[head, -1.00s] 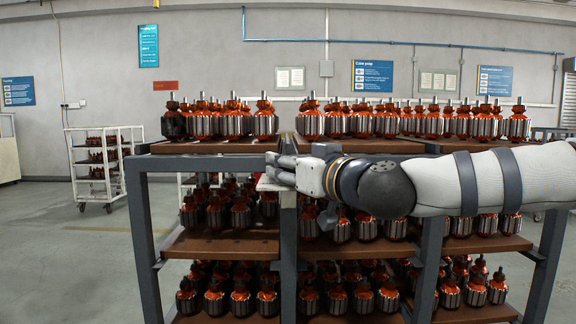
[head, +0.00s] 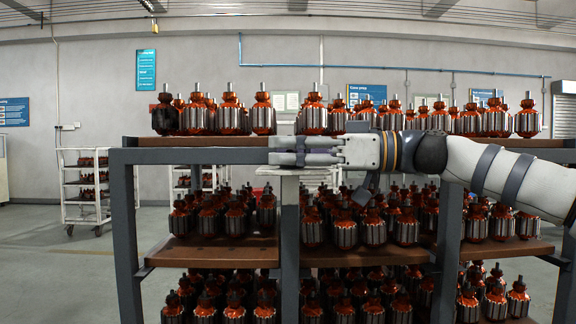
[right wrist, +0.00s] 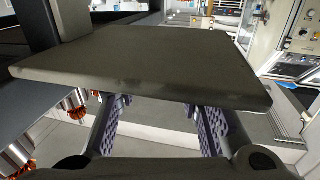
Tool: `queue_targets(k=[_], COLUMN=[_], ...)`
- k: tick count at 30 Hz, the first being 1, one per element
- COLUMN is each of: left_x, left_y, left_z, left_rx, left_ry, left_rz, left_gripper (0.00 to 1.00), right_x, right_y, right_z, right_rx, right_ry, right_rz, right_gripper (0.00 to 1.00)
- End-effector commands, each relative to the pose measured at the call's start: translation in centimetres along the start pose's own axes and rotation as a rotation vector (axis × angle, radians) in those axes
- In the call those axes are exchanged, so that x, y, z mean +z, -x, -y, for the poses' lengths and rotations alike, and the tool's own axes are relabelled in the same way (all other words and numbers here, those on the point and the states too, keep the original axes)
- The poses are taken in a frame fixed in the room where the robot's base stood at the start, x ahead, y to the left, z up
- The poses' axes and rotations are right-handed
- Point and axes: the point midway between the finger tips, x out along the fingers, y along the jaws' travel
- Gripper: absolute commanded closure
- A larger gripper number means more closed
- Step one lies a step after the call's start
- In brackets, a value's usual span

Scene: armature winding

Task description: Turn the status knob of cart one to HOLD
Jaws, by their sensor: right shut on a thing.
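The cart (head: 122,220) is a dark grey frame with brown shelves of copper-wound armatures. A pale flat plate (head: 280,171) sits at the top of its middle post; a dark flat plate (right wrist: 140,65) spans the right wrist view. My right gripper (head: 275,151) is at this post, just above the pale plate, its fingers pointing left. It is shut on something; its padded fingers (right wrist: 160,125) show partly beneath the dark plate. The status knob itself and its marks are hidden, so I cannot read its setting. My left gripper is out of view.
Armatures (head: 230,117) stand along the top shelf close behind my right gripper. A white rack cart (head: 82,190) stands at the back left. A cabinet with controls (right wrist: 300,40) shows at the right wrist view's upper right. The floor (head: 60,262) at left is clear.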

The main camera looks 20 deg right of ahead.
Motion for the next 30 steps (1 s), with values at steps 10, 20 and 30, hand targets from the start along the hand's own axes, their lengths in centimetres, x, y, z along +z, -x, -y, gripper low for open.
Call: queue_targets(k=[10,20,30], left_x=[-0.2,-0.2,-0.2], left_y=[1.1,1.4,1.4], left_z=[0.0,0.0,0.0], left_rx=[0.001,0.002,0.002], left_ry=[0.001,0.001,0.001], left_rz=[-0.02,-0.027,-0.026], left_gripper=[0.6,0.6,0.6], right_x=[-0.2,-0.1,-0.1], right_y=[-0.1,0.0,-0.1], right_z=[0.1,0.2,0.2], right_rx=[-0.174,-0.226,-0.229], right_ry=[0.003,0.003,0.002], right_rz=[0.003,0.003,0.003], right_gripper=[0.94,0.94,0.94])
